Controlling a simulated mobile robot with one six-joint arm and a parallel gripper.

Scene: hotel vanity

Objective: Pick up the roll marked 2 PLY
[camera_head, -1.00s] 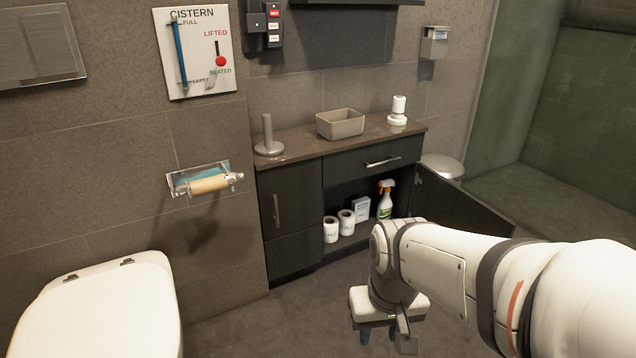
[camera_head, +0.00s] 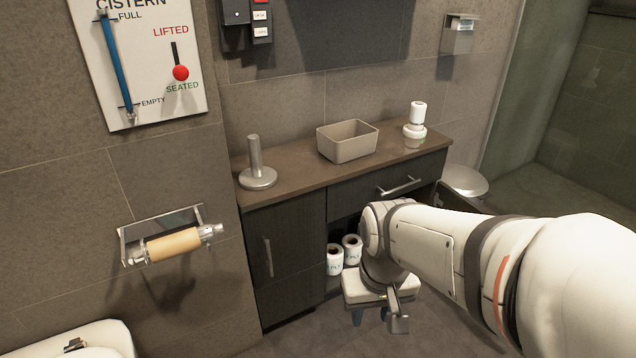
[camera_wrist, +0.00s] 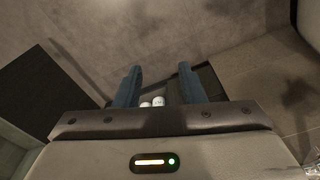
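Two white toilet rolls stand upright in the open lower part of the vanity in the head view: a left one (camera_head: 335,261) and a right one (camera_head: 352,249). Small white roll tops (camera_wrist: 158,101) show between my fingers in the wrist view, some way off. My gripper (camera_head: 371,316) hangs low in front of the vanity, apart from the rolls. In the wrist view my gripper (camera_wrist: 160,76) has its two blue fingers spread, with nothing held between them.
The vanity counter (camera_head: 300,176) bears a grey post stand (camera_head: 257,178), a beige bin (camera_head: 348,143) and a white dispenser (camera_head: 416,122). A wall holder with a brown tube (camera_head: 173,244) is at left, above the toilet (camera_head: 85,342). A lidded bin (camera_head: 465,181) stands at right.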

